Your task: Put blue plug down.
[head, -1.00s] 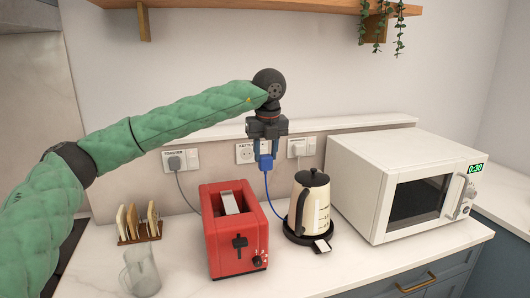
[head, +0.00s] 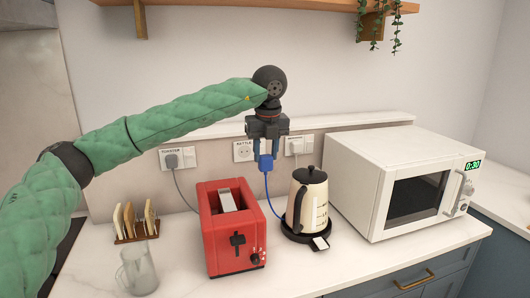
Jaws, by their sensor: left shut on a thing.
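The blue plug (head: 265,163) is in the head view, above the counter between the red toaster and the kettle. My left gripper (head: 266,150) points down and is shut on the plug. The plug is apart from the wall, in front of the kettle socket (head: 243,151), which shows empty. A blue cord (head: 268,198) hangs from the plug towards the kettle (head: 308,200). The kettle stands on its black base. My right gripper is not in view.
A red toaster (head: 220,245) stands left of the kettle, a white microwave (head: 355,190) to the right. A toast rack (head: 137,236) and a glass jug (head: 139,270) are at the left. The counter's front middle (head: 300,275) is clear. Grey plugs sit in the toaster socket and the right socket.

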